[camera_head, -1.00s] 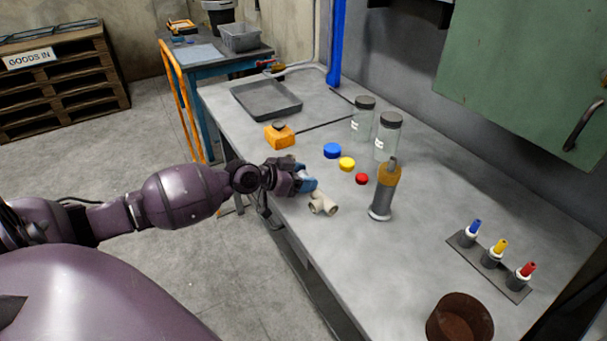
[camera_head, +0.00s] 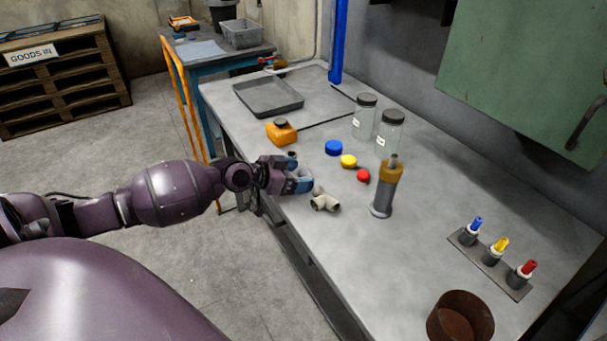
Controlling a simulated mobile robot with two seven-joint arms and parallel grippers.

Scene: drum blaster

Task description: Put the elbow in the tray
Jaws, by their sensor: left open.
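A beige pipe fitting (camera_head: 325,201) with stubby branches lies on the grey bench near its front edge; it looks more like a tee than an elbow. A small pale piece with a dark opening (camera_head: 292,154) shows just behind my left gripper. It may be the elbow, but most of it is hidden. My left gripper (camera_head: 302,181), with blue fingertips, is open just left of the beige fitting, low over the bench edge. I see nothing held in it. The dark grey shallow tray (camera_head: 268,110) lies empty at the bench's far left end. My right gripper is out of view.
An orange container (camera_head: 281,132) stands between gripper and tray. Blue (camera_head: 333,148), yellow (camera_head: 348,161) and red (camera_head: 363,175) caps, two glass jars (camera_head: 389,134) and a grey-and-orange cylinder (camera_head: 384,190) stand to the right.

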